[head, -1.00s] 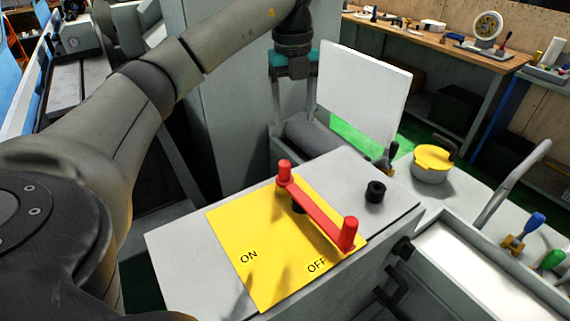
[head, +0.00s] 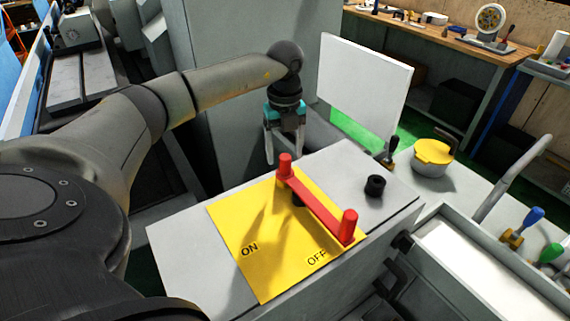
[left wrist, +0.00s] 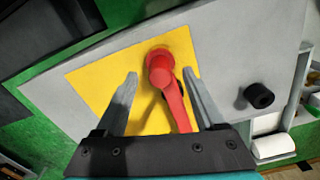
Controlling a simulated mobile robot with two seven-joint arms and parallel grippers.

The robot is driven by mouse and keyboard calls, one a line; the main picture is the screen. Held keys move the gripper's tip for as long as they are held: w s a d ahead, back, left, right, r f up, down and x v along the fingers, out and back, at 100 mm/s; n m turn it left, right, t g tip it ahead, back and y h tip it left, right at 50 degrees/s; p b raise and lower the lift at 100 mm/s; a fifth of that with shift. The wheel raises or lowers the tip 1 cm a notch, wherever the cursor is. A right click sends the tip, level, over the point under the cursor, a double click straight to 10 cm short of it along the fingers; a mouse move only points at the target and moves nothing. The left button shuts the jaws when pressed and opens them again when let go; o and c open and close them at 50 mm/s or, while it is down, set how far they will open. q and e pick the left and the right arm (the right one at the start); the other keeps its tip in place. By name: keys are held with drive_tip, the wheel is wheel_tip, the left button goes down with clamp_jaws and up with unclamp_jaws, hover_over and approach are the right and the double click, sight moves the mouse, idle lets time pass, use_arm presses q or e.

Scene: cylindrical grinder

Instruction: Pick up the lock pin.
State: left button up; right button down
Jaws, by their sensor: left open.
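I cannot tell for certain which part is the lock pin. A red lever (head: 318,206) with an upright red peg at each end lies across a yellow ON/OFF plate (head: 232,228); its far peg (head: 285,167) is nearest my left gripper. In the left wrist view the red peg (left wrist: 160,66) appears between the open fingers (left wrist: 159,74), with no contact visible. A short black knob (head: 375,187) stands on the grey box right of the plate. My right gripper is not in view.
The grey box top (head: 180,250) is otherwise clear. A white upright panel (head: 365,88) stands behind it. A yellow-topped round part (head: 433,153), a curved grey pipe (head: 512,178) and coloured handles (head: 535,218) are to the right.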

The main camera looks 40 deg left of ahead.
use_arm(q)
wheel_tip(320, 180, down, 2)
drive_tip(key=shift+f, duration=0.15)
clamp_jaws()
idle(0.6)
